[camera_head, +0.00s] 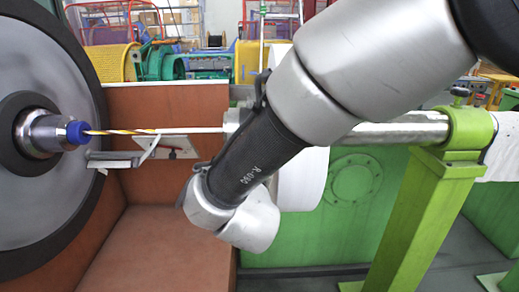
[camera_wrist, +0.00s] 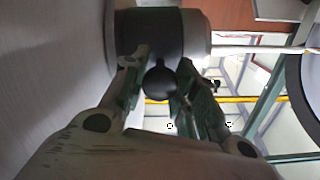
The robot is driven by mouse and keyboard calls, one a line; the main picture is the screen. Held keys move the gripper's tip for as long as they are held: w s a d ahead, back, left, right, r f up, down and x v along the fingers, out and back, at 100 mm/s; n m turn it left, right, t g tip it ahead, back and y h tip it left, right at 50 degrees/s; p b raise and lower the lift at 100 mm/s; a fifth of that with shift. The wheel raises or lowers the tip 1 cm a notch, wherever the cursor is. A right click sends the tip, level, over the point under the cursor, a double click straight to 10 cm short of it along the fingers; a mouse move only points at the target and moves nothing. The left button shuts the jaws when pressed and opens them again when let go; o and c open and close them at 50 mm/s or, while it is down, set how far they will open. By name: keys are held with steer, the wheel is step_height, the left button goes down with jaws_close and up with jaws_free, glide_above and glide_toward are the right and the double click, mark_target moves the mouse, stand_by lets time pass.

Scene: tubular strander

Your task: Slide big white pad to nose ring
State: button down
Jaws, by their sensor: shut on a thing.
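A big white round pad (camera_head: 305,180) sits around the horizontal metal tube in the head view, partly hidden behind my arm. In the wrist view, a broad pale surface (camera_wrist: 50,60) fills the left side; it looks like the pad's face. My gripper (camera_wrist: 160,78) has its two green-grey fingers shut around a round black knob (camera_wrist: 160,84). The knob stands in front of a dark cylinder (camera_wrist: 150,35). In the head view my gripper is hidden behind my wrist. A blue ring (camera_head: 77,133) sits at the tip of a metal hub at left; I cannot tell if it is the nose ring.
A large grey disc (camera_head: 45,100) stands at the left. A yellow and white strand (camera_head: 120,132) runs from the blue ring toward the tube (camera_head: 400,130). A green stand (camera_head: 430,190) holds the tube at right. A brown panel (camera_head: 165,105) is behind.

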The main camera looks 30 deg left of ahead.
steer(key=shift+s+a+r, duration=0.1)
steer(key=shift+s+a, duration=0.05)
steer(key=shift+a, duration=0.1)
steer(key=c, duration=1.1)
jaws_free()
steer(key=shift+s+a, duration=0.1)
steer(key=shift+d, duration=0.2)
steer(key=v, duration=1.1)
steer(key=shift+s+d, duration=0.25)
steer(key=shift+s, duration=0.05)
